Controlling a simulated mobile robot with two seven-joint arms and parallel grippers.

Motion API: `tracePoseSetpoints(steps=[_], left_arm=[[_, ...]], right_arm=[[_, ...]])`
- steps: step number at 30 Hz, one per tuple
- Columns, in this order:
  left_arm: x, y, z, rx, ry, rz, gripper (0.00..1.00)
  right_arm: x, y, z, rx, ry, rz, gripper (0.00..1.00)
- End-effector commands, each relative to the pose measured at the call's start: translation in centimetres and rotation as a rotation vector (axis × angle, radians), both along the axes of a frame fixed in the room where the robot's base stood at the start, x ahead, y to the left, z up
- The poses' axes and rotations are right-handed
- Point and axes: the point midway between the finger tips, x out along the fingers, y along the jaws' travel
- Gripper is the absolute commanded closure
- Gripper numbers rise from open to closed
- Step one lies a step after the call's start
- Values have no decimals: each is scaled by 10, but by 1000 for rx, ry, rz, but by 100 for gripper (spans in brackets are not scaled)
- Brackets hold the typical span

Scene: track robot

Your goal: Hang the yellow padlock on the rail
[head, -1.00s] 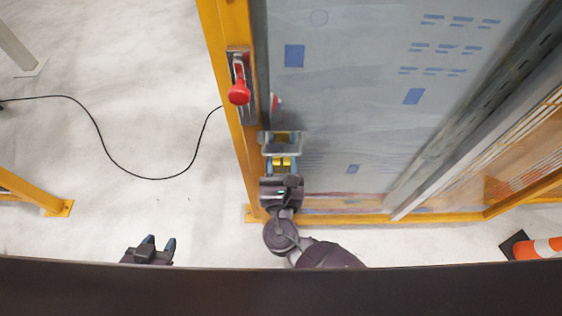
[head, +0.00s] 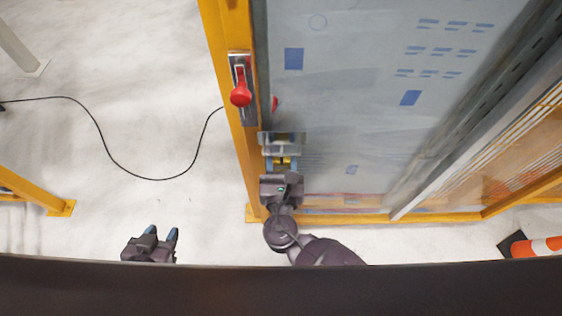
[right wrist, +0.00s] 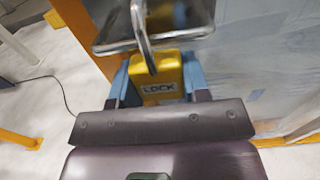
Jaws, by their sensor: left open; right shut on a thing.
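The yellow padlock (right wrist: 160,88), marked LOCK, is upright between the blue fingertips of my right gripper (right wrist: 160,80). Its silver shackle (right wrist: 142,32) stands above the body and overlaps the shiny metal rail (right wrist: 180,38) in the right wrist view. I cannot tell whether it is around the rail or in front of it. In the head view the padlock (head: 282,160) is mostly hidden between the right gripper and the rail's metal holder (head: 283,138) on the yellow post. My left gripper (head: 162,233) is open and empty over the floor at lower left.
A red-handled switch (head: 240,95) is on the yellow post (head: 222,40) above the rail. A grey panel (head: 350,110) lies to the right. A black cable (head: 150,178) runs over the open floor at left. An orange cone (head: 535,247) is at far right.

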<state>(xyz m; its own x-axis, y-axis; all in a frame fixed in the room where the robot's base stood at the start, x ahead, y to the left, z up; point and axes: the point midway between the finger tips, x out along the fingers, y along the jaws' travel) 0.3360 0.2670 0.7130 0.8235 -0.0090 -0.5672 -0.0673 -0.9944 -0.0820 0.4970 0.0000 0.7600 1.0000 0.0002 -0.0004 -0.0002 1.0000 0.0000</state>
Motion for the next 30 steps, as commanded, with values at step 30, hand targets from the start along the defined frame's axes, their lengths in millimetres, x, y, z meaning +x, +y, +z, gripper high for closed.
tracePoseSetpoints(steps=[30], left_arm=[[8,1,23,3,-35,-3,57]], right_arm=[[-55,0,1,-1,-2,0,82]])
